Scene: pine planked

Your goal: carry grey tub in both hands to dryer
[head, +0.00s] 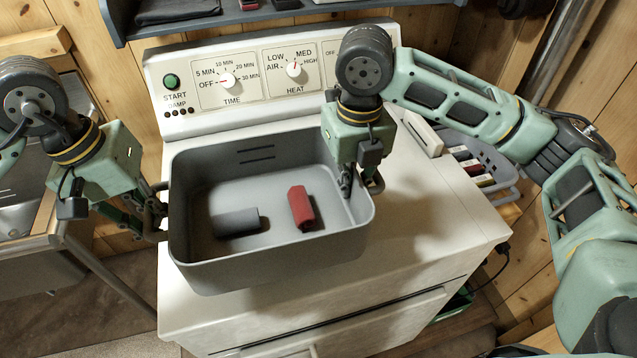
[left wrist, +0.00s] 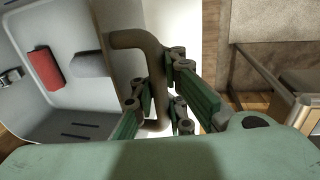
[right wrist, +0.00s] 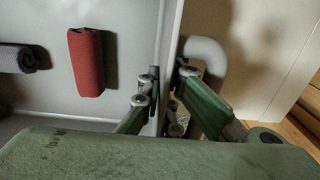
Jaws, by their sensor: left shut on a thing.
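The grey tub (head: 270,262) is over the white dryer's top (head: 440,215), its front overhanging the front edge; I cannot tell whether it rests there. Inside lie a red roll (head: 301,208) and a dark grey roll (head: 236,222). My left gripper (head: 150,215) is shut on the tub's left handle, a bent bar (left wrist: 150,60) in the left wrist view. My right gripper (head: 360,182) is at the tub's right side. In the right wrist view its fingers (right wrist: 166,90) straddle the tub wall, beside the pale right handle (right wrist: 207,55); whether they grip is unclear.
The dryer's control panel (head: 262,75) with its knobs stands behind the tub. A shelf (head: 250,22) crosses above it. A grey basket (head: 490,170) with several items is at the right. A sink counter (head: 25,220) stands at the left. The dryer's right front top is clear.

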